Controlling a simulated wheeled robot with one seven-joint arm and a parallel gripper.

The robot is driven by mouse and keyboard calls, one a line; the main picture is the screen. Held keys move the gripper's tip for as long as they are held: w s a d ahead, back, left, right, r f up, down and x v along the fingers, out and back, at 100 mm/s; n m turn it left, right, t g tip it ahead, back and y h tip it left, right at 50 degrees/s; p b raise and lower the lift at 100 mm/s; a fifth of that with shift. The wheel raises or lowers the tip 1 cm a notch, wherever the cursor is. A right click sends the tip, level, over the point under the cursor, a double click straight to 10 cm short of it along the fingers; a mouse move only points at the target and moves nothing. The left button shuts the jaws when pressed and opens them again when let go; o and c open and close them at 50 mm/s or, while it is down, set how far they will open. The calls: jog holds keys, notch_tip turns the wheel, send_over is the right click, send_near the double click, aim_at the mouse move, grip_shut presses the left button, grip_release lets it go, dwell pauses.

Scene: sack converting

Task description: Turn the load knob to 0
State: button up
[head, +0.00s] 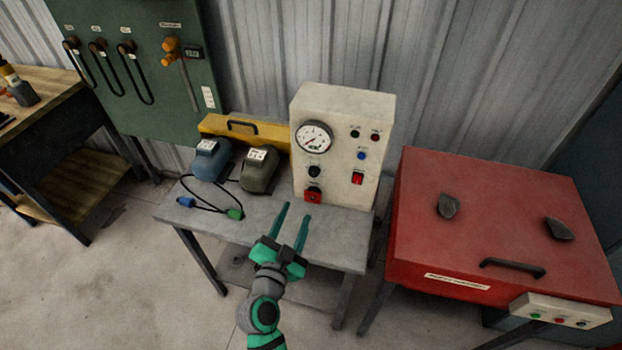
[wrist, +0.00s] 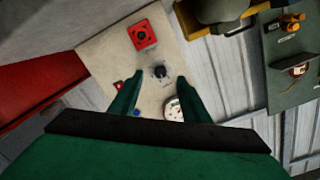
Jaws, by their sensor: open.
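The cream control box (head: 343,130) stands upright at the back of the grey bench. A small black knob (head: 315,172) sits below its round gauge (head: 314,137), and a red square plate (head: 313,195) with a dark knob is beneath that. The labels are too small to read, so I cannot tell which is the load knob or its setting. My gripper (head: 295,212) is open and empty, in front of the box and apart from it. In the wrist view the black knob (wrist: 159,72) appears between my gripper's fingertips (wrist: 156,80), with the red plate (wrist: 144,35) beyond.
The box also has a blue button (head: 361,155) and a red switch (head: 357,178). Blue (head: 209,160) and olive (head: 260,170) units with cables occupy the bench's left side. A red lidded machine (head: 500,220) stands to the right. The front of the grey bench (head: 335,245) is clear.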

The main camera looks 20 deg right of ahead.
aim_at(313, 174)
jog(key=shift+m+h, duration=0.6)
jog(key=shift+m, duration=0.2)
jog(key=x, duration=0.4)
jog(key=r+x, duration=0.1)
jog(key=x, duration=0.3)
jog(key=r+x, duration=0.1)
jog(key=x, duration=0.3)
jog(key=shift+w+d, duration=0.1)
jog(key=shift+d, duration=0.25)
jog(key=c, duration=1)
